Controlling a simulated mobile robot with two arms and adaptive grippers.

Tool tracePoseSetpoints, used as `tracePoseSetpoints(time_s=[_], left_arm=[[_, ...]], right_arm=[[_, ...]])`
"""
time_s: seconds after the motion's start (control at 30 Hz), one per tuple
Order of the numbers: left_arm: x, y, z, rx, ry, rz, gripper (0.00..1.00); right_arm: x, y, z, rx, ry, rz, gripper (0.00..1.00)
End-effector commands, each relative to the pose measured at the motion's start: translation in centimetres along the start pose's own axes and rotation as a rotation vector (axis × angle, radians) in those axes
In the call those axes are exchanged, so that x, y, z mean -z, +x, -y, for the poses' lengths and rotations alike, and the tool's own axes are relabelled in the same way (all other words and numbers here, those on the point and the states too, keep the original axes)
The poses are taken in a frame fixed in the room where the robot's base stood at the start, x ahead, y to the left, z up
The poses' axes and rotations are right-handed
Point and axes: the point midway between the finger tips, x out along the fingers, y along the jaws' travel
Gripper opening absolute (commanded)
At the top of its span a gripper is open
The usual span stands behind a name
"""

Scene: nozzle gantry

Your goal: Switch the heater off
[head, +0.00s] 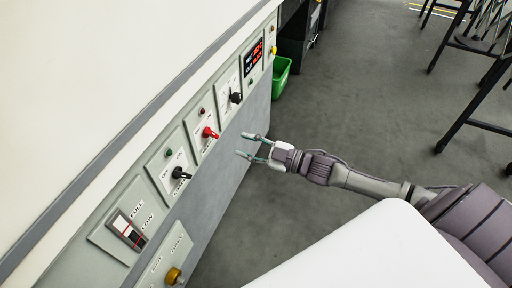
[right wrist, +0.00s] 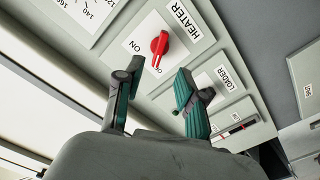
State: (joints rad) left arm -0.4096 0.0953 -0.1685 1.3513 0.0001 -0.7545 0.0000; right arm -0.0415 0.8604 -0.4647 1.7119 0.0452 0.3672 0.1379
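The heater switch (head: 210,133) is a red knob on a pale plate of the side panel. In the right wrist view the red knob (right wrist: 160,43) sits beside the label HEATER, with ON to its left and a partly hidden label below it. The knob lies slightly tilted, its lower end towards that lower label; I cannot tell which end is the pointer. My right gripper (head: 242,145) is open and empty, to the right of the knob and apart from it. In the right wrist view its two fingers (right wrist: 159,74) stand spread below the knob. My left gripper is not in view.
A black loader knob (head: 180,173) is nearer on the panel, and another black knob (head: 235,97) is farther along. A slider (head: 127,230) and a yellow button (head: 173,276) lie at the near end. A green bin (head: 281,77) stands beyond the panel.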

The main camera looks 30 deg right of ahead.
Motion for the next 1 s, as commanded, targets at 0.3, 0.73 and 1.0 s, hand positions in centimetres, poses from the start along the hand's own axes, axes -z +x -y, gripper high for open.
tracePoseSetpoints(time_s=[0.3,0.73,1.0], left_arm=[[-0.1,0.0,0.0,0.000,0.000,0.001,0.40],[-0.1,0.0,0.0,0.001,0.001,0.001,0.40],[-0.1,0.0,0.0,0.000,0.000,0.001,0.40]], right_arm=[[0.1,-3.0,0.0,0.000,-0.002,-0.001,0.39],[0.0,-3.0,0.0,0.000,-0.001,-0.001,0.39],[-4.3,-3.3,1.5,-0.060,0.061,0.140,0.39]])
